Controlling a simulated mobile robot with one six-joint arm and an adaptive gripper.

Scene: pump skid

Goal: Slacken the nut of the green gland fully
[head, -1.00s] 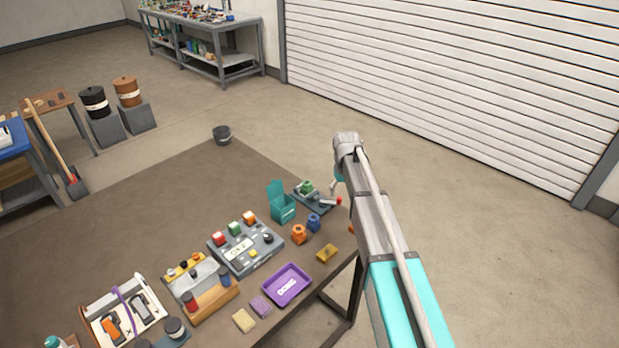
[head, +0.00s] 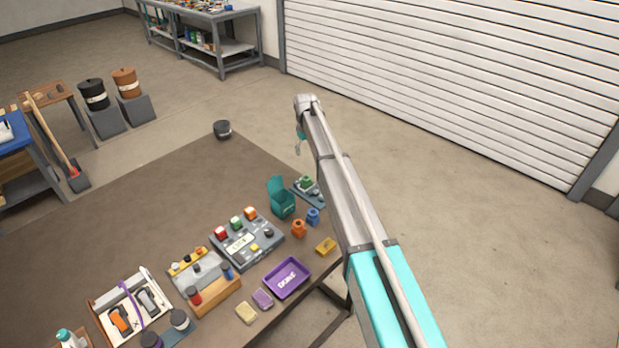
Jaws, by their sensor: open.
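A small green part (head: 306,183) sits on a dark plate (head: 299,194) at the table's far right edge, in the head view. It is the only green part on that plate, and I take it for the green gland; its nut is too small to make out. My arm covers the right part of the plate. My gripper (head: 298,150) hangs from the arm's end, above and beyond the plate in the picture. It is open and apart from the green part, with nothing seen between its fingers.
A teal open-lidded box (head: 281,200) stands just left of the plate. A blue part (head: 313,216) and an orange part (head: 298,229) stand in front. Nearer are a yellow block (head: 326,247), a purple tray (head: 287,278) and a grey button panel (head: 247,243). The table's far left is mostly clear.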

